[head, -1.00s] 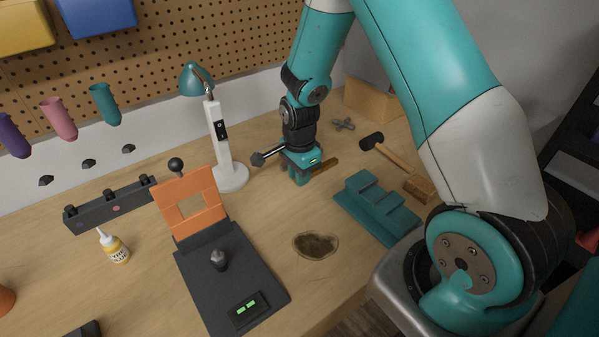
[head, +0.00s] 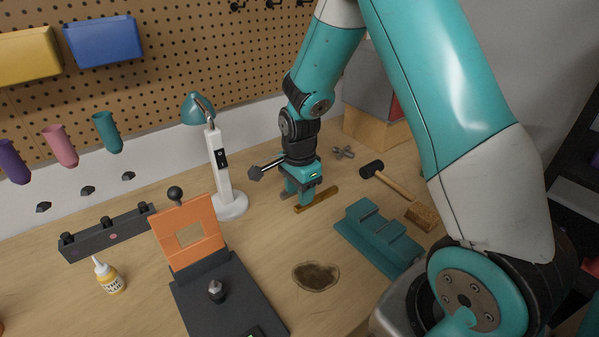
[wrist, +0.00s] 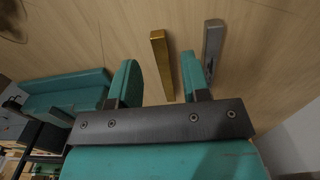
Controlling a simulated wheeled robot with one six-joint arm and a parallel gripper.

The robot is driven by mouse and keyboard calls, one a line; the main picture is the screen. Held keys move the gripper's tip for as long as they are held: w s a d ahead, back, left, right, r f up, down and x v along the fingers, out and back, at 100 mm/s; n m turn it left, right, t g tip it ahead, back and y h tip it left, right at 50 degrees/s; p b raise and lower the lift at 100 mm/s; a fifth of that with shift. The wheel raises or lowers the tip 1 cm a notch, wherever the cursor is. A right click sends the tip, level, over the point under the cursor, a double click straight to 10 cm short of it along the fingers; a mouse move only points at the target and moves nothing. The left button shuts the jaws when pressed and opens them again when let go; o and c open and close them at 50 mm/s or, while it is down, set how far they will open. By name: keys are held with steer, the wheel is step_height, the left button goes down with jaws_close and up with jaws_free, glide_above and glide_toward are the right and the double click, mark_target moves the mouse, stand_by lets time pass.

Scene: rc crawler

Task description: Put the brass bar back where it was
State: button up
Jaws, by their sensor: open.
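The brass bar (head: 318,199) lies flat on the wooden bench, right beside and partly behind my gripper's fingers in the head view. In the wrist view the brass bar (wrist: 160,62) lies beyond the fingertips, in the gap between the two fingers, with neither seen touching it. My gripper (head: 299,200) points down, its teal fingers apart and empty; it fills the lower part of the wrist view (wrist: 157,72). A grey metal bar (wrist: 212,45) lies next to the brass one, just outside the right finger. I cannot make out the grey bar in the head view.
A teal stepped block (head: 378,237) and a hammer (head: 388,177) lie to the right. A white lamp (head: 220,170) stands at left, behind an orange-and-black fixture (head: 215,285).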

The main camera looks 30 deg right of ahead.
step_height(320, 180, up, 8)
steer(key=s+a+r+n+y, duration=0.2)
steer(key=s+a+r+n, duration=0.5)
steer(key=a+n, duration=0.25)
steer(key=s+a+r+n+y, duration=0.1)
steer(key=s+a+r+n, duration=0.1)
steer(key=s+a+n, duration=0.2)
steer(key=s+a+r+n+y, duration=0.1)
steer(key=s+a+r+n, duration=0.1)
steer(key=s+n, duration=0.9)
steer(key=shift+a+r+b, duration=0.15)
steer(key=shift+a+b, duration=0.3)
steer(key=shift+a, duration=0.4)
